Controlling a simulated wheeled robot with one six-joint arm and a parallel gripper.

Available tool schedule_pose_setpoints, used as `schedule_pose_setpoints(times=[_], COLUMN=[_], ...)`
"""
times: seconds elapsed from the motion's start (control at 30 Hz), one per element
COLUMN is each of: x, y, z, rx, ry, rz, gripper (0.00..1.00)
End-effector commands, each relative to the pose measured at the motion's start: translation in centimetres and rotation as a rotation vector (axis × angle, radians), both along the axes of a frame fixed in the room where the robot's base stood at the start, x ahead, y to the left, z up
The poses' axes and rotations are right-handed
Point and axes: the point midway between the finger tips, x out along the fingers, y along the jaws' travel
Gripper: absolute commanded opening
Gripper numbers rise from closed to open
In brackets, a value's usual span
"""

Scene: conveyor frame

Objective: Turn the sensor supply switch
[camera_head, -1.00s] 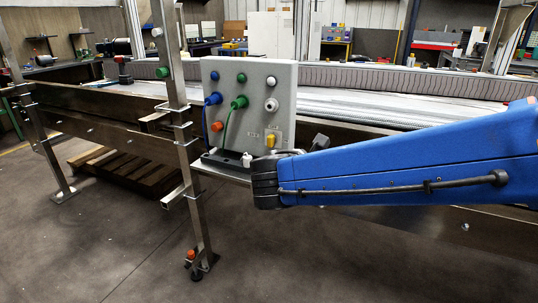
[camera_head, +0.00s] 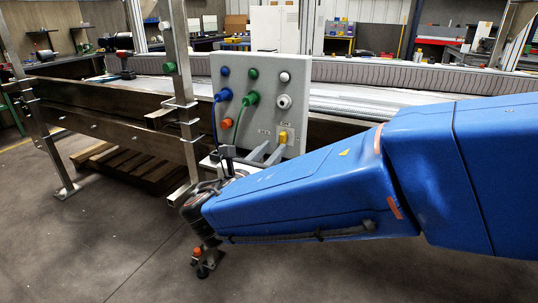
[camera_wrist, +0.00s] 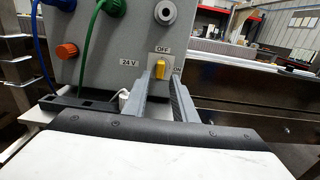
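The yellow sensor supply switch (camera_head: 283,137) is at the lower right of the grey control box (camera_head: 230,72). In the wrist view the switch (camera_wrist: 161,69) stands roughly upright below the OFF label, with ON to its right and 24 V to its left. My gripper (camera_wrist: 162,82) is open, its two fingers apart and empty. From the wrist the switch shows between the fingertips; whether they touch or straddle it I cannot tell. In the head view my gripper (camera_head: 268,153) reaches toward the box from the lower left of the switch.
An orange button (camera_head: 227,123), a blue plug (camera_head: 223,95) and a green plug (camera_head: 251,99) with hanging cables sit left of the switch. A metal conveyor frame (camera_head: 110,128) runs behind and left.

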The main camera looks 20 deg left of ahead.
Motion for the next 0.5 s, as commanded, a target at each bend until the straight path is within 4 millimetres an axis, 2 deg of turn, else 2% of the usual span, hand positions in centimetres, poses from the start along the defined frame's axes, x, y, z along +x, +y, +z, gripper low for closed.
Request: schedule_pose_setpoints(times=[0.3, 0.5], x=[3.7, 5.0], y=[-0.3, -0.5], z=[0.0, 0.0], rx=[0.001, 0.001], ry=[0.001, 0.000], rz=[-0.002, -0.002], gripper=[0.25, 0.25])
